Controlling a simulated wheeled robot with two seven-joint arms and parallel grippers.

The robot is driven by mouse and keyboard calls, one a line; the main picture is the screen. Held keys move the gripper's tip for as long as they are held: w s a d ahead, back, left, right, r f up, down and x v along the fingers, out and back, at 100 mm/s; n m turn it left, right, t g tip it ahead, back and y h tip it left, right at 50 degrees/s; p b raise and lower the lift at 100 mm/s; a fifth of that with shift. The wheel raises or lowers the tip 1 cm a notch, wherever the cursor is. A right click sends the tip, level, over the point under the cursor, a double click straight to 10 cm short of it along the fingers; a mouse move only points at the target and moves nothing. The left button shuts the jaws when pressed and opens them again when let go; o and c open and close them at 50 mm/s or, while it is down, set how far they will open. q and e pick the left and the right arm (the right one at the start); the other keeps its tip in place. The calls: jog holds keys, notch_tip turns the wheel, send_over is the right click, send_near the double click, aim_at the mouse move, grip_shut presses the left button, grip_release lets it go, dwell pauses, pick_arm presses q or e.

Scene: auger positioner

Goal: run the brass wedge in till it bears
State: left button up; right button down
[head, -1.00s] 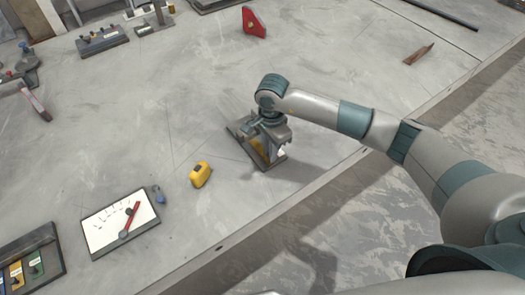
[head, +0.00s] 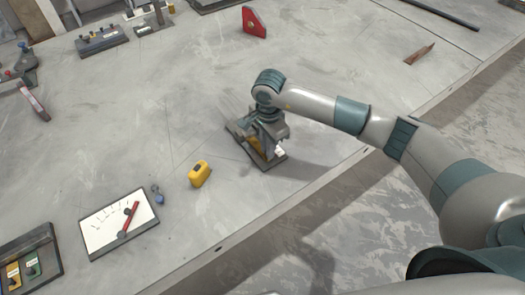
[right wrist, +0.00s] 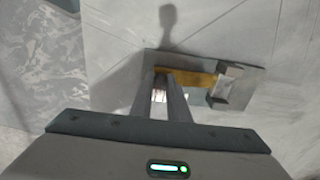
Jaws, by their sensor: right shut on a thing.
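The brass wedge (right wrist: 198,77) lies as a yellow strip along a dark base plate (right wrist: 152,63) in the right wrist view. Its right end reaches a grey block (right wrist: 229,87) on the plate; I cannot tell whether they touch. In the head view the base plate (head: 239,130) sits near the table's front edge, and the wedge is mostly hidden behind my right gripper (head: 262,139). That gripper, also in the right wrist view (right wrist: 170,82), points down and is shut on the wedge's left part. My left gripper is not in view.
A red angled block (head: 253,22) stands farther back. The table around the plate is mostly clear.

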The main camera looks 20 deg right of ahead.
jog(key=c, duration=1.6)
grip_release()
jog(key=shift+r, duration=0.1)
jog(key=shift+r+p, duration=1.25)
jog(key=shift+r, duration=1.7)
